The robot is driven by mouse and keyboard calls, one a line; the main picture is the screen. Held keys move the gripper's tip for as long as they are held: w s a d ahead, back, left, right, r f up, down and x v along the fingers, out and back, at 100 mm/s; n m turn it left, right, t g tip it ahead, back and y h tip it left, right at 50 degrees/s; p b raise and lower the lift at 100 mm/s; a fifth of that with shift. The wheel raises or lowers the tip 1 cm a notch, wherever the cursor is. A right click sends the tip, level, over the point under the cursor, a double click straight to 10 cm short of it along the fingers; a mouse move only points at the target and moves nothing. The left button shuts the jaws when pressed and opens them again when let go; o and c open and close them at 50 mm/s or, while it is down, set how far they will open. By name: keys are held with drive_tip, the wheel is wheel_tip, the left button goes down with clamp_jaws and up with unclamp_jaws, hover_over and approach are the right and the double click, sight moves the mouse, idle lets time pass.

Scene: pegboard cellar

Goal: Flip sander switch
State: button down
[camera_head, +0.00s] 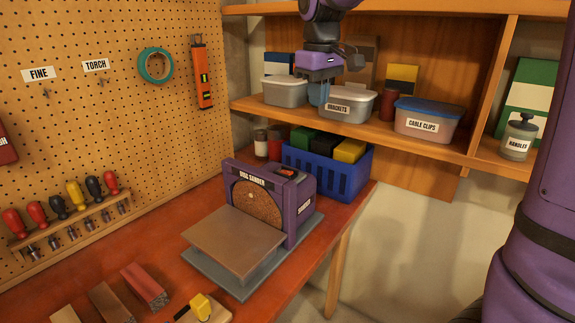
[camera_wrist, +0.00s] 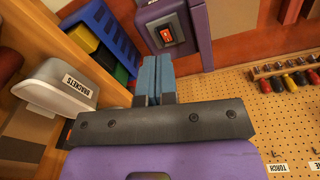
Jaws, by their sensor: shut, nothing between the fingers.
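The purple disc sander (camera_head: 300,205) stands on the red-brown bench, with a brown disc and a flat work table at its front. Its red switch (camera_head: 287,171) is on top of the housing. In the wrist view the switch (camera_wrist: 165,34) shows on a dark plate, with the sander housing (camera_wrist: 195,48) around it. My gripper (camera_head: 316,100) is up by the shelf, in front of the bins, higher than the sander and apart from it. Its blue fingers (camera_wrist: 154,66) are together and empty, and point toward the sander in the wrist view. The switch's setting is too small to tell.
A blue crate (camera_head: 325,175) of coloured boxes stands right behind the sander. The BRACKETS bin (camera_head: 350,106) and CABLE CLIPS bin (camera_head: 428,122) sit on the shelf close to my gripper. Wood blocks (camera_head: 145,285) lie at the bench front. The pegboard (camera_head: 130,120) bounds the left.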

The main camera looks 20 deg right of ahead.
sight(289, 172)
drive_tip(key=w+a+f+n+g, duration=0.1)
drive_tip(key=w+a+f, duration=0.1)
drive_tip(key=w+f, duration=0.2)
drive_tip(key=w+a+f+n+g, duration=0.1)
drive_tip(key=w+f, duration=0.3)
drive_tip(key=w, duration=0.5)
drive_tip(key=shift+w+a+f+h, duration=0.15)
drive_tip(key=shift+a+h, duration=0.25)
drive_tip(key=shift+a, duration=0.35)
drive_tip(key=f, duration=0.4)
drive_tip(key=s+d+f, duration=0.1)
drive_tip(key=f, duration=0.4)
drive_tip(key=s+f, duration=0.1)
drive_tip(key=f, duration=0.3)
drive_tip(key=shift+d+f, duration=0.2)
drive_tip(key=shift+f, duration=0.15)
